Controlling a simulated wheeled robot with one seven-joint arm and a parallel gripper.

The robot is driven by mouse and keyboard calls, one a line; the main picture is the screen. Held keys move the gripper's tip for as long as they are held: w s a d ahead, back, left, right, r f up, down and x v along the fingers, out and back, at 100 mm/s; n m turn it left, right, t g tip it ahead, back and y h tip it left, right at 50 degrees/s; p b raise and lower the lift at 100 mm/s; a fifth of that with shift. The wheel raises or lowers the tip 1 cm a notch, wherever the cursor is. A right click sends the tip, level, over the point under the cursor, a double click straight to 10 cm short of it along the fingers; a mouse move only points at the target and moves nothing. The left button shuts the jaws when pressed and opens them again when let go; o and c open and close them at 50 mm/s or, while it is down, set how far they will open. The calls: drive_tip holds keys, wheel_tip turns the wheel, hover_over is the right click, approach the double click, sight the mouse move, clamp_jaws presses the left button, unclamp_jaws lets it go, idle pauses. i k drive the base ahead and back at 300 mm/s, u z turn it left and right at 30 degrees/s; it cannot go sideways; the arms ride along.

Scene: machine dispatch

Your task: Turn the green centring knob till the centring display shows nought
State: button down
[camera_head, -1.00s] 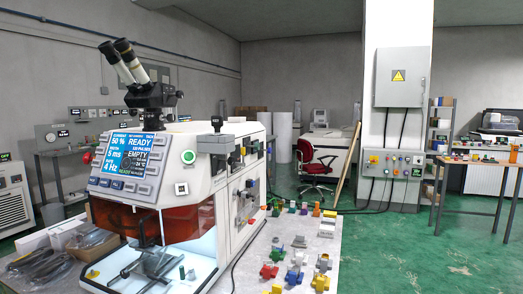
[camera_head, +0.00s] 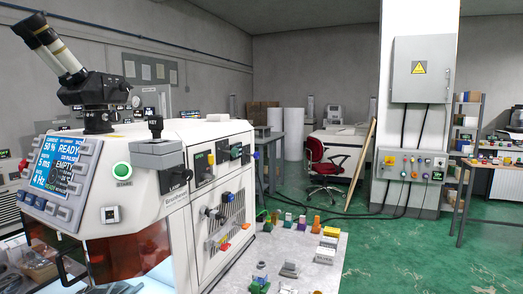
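The white bench machine (camera_head: 160,150) fills the left of the head view. Its blue screen (camera_head: 60,162) reads READY and EMPTY. I cannot tell whether that spot is the green centring knob or a display. No centring display reading is legible. A round green START button (camera_head: 121,170) sits on the front corner. My gripper is not in view.
A pale table (camera_head: 315,252) with several small coloured parts stands right of the machine. Green floor (camera_head: 390,255) lies open beyond it. A red chair (camera_head: 320,165), a grey pillar cabinet (camera_head: 420,70) and a workbench (camera_head: 485,165) stand farther back. Cables cross the floor.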

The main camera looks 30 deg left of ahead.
sight(234, 153)
drive_tip(key=u, duration=0.05)
drive_tip(key=i, duration=3.35)
drive_tip(key=u, duration=3.25)
